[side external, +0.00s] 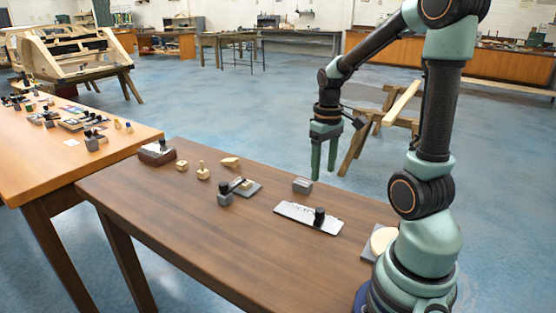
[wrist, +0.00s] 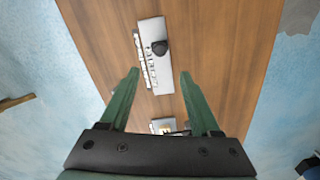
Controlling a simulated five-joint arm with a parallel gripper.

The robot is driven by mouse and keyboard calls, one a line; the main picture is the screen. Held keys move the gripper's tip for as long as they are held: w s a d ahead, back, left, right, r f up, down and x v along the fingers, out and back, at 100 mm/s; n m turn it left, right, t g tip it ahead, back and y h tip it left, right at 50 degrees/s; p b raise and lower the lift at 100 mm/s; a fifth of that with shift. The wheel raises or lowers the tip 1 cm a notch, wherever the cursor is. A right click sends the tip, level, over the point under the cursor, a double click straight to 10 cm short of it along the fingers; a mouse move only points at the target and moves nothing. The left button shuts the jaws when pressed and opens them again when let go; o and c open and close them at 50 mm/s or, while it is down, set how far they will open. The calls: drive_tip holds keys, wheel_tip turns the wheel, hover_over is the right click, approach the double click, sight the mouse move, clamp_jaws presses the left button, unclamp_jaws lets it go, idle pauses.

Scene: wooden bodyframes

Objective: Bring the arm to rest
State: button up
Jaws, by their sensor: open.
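My gripper (side external: 324,160) is open and empty, with its two green fingers pointing down. In the side view it hangs above the table's far edge, behind the small grey block (side external: 302,185). In the wrist view the gripper (wrist: 157,78) shows its fingers spread wide apart with nothing between them. The dark brown wooden table (side external: 160,225) is below; the wrist view also shows its top (wrist: 225,50).
A round cream disc (side external: 383,240) lies beside my base. The near table front is clear.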

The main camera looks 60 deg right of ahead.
drive_tip(key=w+a+r+n+t, duration=0.1)
drive_tip(key=a+r, duration=0.3)
drive_tip(key=a, duration=0.5)
drive_tip(key=w+a+r+n+t, duration=0.1)
drive_tip(key=a+r+t, duration=0.3)
drive_tip(key=a, duration=0.6)
drive_tip(key=shift+w+r+n+t, duration=0.25)
drive_tip(key=shift+r+n+t, duration=0.05)
drive_tip(key=shift+r+n, duration=0.2)
